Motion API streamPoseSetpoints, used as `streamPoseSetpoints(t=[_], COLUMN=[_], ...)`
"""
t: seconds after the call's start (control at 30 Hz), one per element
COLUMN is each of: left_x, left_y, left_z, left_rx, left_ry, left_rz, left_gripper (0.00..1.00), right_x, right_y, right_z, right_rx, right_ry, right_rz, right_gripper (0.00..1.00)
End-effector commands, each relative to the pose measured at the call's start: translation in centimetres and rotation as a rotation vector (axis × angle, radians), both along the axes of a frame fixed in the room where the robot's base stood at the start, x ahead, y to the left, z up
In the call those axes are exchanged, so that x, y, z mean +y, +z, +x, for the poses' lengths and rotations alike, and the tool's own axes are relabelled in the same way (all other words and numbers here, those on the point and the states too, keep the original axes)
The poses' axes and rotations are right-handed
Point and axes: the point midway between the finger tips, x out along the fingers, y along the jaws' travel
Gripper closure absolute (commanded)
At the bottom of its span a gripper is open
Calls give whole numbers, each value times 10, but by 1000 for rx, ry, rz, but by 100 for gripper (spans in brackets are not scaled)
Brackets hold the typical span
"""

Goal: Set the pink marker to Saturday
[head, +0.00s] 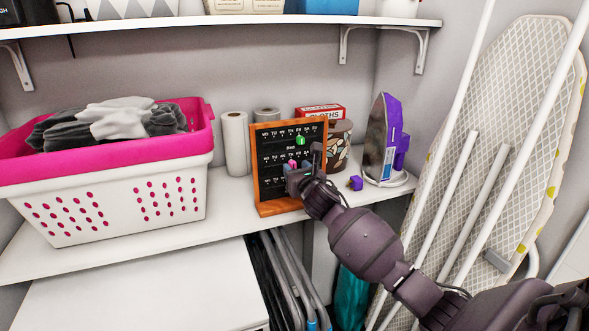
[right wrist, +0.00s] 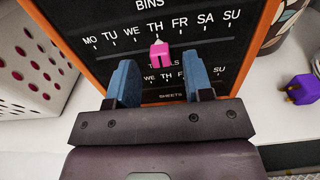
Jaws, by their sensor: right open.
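The wooden-framed black day board (head: 263,178) stands on the shelf, with rows of weekday names. The pink marker (head: 292,163) is on it; in the right wrist view the pink marker (right wrist: 160,55) sits just below the TH tick of the row headed BINS. SA lies to its right in that row. My right gripper (head: 304,162) is in front of the board. In the right wrist view its open blue fingers (right wrist: 160,74) stand on either side of the marker's column, with a gap to the marker. My left gripper is out of view.
A green marker (head: 300,141) is higher on the board. A purple piece (head: 355,183) lies on the shelf right of it, near an iron (head: 378,140). A laundry basket (head: 130,190) stands left; paper rolls (head: 235,142) and a patterned canister (head: 337,145) are close by.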

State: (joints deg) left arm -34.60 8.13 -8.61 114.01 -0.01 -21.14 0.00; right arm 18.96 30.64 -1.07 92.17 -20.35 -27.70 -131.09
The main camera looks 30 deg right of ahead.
Motion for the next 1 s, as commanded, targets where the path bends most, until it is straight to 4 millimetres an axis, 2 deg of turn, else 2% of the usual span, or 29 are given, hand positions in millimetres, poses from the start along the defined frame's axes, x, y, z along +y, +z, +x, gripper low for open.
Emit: streamPoseSetpoints(t=[0.2, 0.53, 0.83, 1.0], left_x=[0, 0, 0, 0], left_y=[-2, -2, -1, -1], left_z=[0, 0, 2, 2], left_rx=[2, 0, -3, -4], left_ry=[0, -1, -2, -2], left_rz=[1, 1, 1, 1], left_gripper=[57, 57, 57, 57], right_x=[-4, -4, -4, -4], right_y=[0, 0, 0, 0], right_z=[14, 16, 16, 16], right_rx=[0, 0, 1, 1], right_ry=[0, 0, 0, 0], right_rz=[1, 1, 0, 0], right_gripper=[53, 53, 99, 100])
